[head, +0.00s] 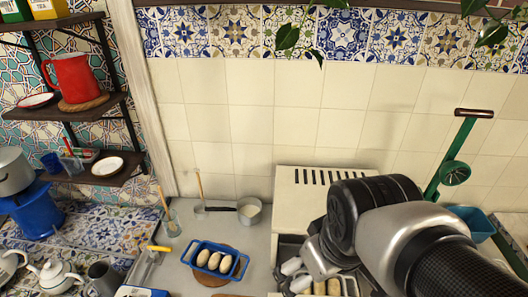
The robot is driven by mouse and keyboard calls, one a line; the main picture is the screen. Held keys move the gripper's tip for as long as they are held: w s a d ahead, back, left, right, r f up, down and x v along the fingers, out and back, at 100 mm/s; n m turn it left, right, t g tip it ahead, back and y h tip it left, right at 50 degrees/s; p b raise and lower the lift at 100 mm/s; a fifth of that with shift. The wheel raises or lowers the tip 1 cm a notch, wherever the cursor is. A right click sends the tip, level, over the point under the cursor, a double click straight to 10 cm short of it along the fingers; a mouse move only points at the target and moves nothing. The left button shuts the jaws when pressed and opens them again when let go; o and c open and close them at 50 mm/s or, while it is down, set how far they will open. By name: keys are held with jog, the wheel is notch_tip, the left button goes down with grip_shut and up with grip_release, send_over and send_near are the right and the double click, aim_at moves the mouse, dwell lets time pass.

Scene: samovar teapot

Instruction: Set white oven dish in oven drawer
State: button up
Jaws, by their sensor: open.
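My gripper (306,284) is at the bottom of the head view, reaching down in front of the cream oven (300,188). Its fingers are apart, and the arm hides much of the area around them. Pale oval buns (333,287) show beside and below the gripper, inside what looks like the oven's open drawer (290,240). The white oven dish cannot be made out clearly; the arm and the picture's lower edge cut off the view there. I cannot tell whether the fingers touch anything.
A green stand (452,160) is at right. Shelves with a red jug (72,78) are at left.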

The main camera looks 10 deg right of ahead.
jog(key=s+m, duration=0.1)
jog(key=s+a+r+m, duration=0.1)
jog(key=s+r+m, duration=0.1)
jog(key=s, duration=0.1)
jog(key=shift+a+t, duration=0.25)
jog(key=shift+t, duration=0.15)
notch_tip(320, 180, down, 5)
jog(key=b, duration=0.5)
jog(key=shift+f, duration=0.1)
jog(key=shift+c, duration=0.6)
